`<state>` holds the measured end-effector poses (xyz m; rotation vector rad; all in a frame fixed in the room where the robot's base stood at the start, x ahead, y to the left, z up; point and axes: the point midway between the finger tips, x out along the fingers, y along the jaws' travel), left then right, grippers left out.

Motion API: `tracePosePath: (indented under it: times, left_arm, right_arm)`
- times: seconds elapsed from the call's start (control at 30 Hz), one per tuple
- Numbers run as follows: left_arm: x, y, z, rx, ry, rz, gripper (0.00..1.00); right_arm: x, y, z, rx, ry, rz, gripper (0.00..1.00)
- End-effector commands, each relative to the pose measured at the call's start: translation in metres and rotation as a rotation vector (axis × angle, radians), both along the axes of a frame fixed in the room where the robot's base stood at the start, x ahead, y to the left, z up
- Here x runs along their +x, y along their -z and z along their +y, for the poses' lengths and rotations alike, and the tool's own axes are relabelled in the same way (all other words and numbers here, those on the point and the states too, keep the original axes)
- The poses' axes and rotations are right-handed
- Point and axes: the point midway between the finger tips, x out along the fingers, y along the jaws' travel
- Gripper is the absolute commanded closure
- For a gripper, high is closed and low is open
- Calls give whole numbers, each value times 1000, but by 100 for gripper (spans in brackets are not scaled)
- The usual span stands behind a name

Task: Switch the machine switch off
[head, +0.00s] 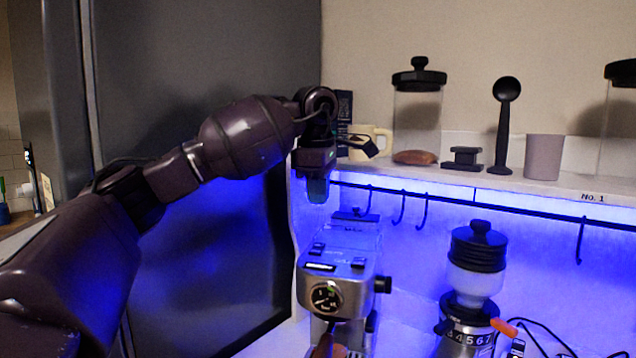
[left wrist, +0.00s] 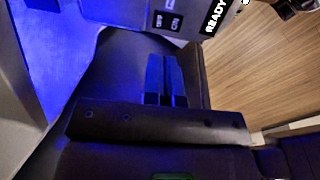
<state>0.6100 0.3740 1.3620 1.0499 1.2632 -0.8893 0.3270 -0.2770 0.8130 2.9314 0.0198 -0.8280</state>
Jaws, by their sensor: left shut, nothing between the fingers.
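The silver espresso machine (head: 345,287) stands low in the middle of the head view, with a round gauge on its front and small dark parts on its top. In the left wrist view the machine (left wrist: 190,8) is at the top edge. Small OFF and ON labels (left wrist: 167,22) show there, beside a black READY label (left wrist: 218,18). The switch's position cannot be told. My left gripper (head: 318,192) is above and behind the machine's top, apart from it, fingers pointing down. Its fingers (left wrist: 165,62) are shut and empty, just short of the labels in the wrist picture. My right gripper is not in view.
A shelf (head: 480,184) behind holds a cream mug (head: 383,140), glass jar (head: 417,125), black scoop (head: 503,130) and grey cup (head: 543,157). Hooks (head: 421,212) hang from the rail below. A coffee grinder (head: 473,285) stands right of the machine. A dark cabinet panel (head: 215,70) is at left.

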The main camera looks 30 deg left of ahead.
Motion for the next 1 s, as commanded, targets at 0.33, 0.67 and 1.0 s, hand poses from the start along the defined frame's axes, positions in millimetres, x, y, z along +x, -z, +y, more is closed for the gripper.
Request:
tracePosePath:
  times: [0.33, 0.67, 1.0]
  left_arm:
    - [7, 61, 3, 1, -1, 2, 100]
    - [11, 91, 3, 1, 0, 0, 100]
    - [11, 94, 3, 1, 0, -1, 100]
  right_arm:
    - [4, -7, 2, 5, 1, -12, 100]
    - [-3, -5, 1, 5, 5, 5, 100]
    - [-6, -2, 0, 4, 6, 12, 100]
